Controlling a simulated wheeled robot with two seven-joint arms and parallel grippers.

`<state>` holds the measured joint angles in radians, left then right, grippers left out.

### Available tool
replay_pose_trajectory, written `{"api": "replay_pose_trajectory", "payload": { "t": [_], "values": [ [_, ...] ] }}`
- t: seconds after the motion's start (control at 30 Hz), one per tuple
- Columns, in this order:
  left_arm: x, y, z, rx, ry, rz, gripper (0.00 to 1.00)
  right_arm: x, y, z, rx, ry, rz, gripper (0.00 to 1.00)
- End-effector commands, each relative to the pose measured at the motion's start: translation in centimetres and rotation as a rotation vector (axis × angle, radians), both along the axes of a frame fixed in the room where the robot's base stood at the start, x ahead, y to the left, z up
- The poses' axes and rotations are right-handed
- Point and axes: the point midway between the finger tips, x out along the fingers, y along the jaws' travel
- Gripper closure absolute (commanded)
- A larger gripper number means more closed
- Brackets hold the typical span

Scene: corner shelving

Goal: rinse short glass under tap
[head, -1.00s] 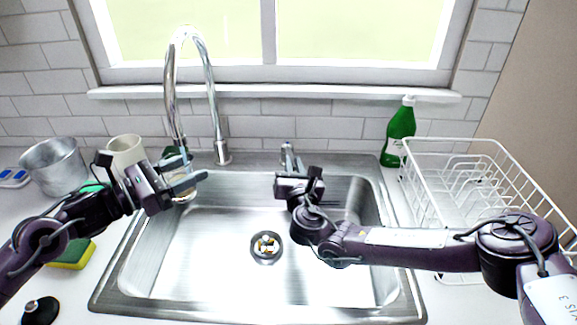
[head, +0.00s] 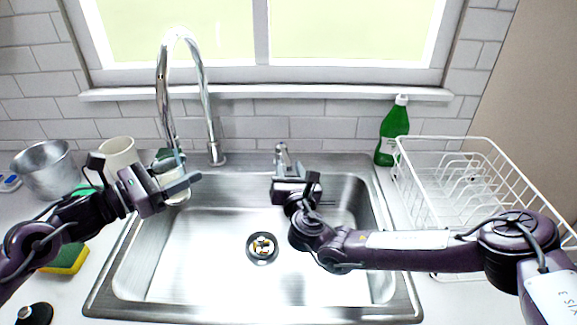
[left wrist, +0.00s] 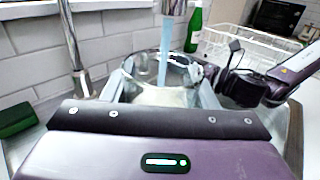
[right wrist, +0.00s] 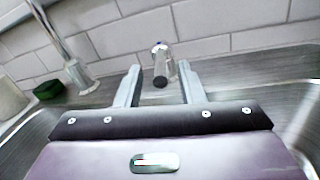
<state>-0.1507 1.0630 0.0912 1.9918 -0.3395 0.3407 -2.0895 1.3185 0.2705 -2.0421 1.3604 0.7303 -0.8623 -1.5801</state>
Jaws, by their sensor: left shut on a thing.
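The short clear glass (left wrist: 165,85) is held upright in my left gripper (head: 180,180), which is shut on its sides. The glass (head: 174,191) is mostly hidden by the fingers in the head view. The tall chrome tap (head: 205,85) arches over it. In the left wrist view a blue water stream (left wrist: 164,50) falls from the spout (left wrist: 174,7) into the glass. My right gripper (right wrist: 160,82) is open and empty. Its fingers stand either side of the small chrome tap lever (right wrist: 161,62), which shows between them; I cannot tell whether they touch it.
The steel sink (head: 215,255) lies below both grippers. A metal pot (head: 45,170), a white mug (head: 118,153) and a sponge (head: 68,258) are at the left. A green bottle (head: 393,133) and white dish rack (head: 430,205) stand at the right.

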Motion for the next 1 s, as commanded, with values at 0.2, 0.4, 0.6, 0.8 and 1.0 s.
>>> {"api": "replay_pose_trajectory", "payload": {
  "t": [0.2,0.4,0.6,0.8,1.0],
  "values": [
    [0.0,0.0,0.1,-0.001,-0.004,0.000,0.79,-3.5,-1.0,0.0,0.001,0.004,0.000,0.65],
    [0.0,0.0,0.1,-0.001,-0.004,0.000,0.79,-5.4,-1.4,0.0,0.001,0.001,-0.001,0.65],
    [0.0,0.0,0.1,-0.001,-0.004,0.000,0.79,-5.7,-1.5,0.0,0.001,0.001,-0.002,0.65],
    [0.0,0.0,0.1,-0.001,-0.004,0.000,0.79,-5.7,-1.5,0.0,0.001,0.001,-0.002,0.65],
    [0.0,0.0,0.1,-0.001,-0.004,0.000,0.79,-5.7,-1.5,0.0,0.001,0.000,-0.001,0.65]
  ]
}}
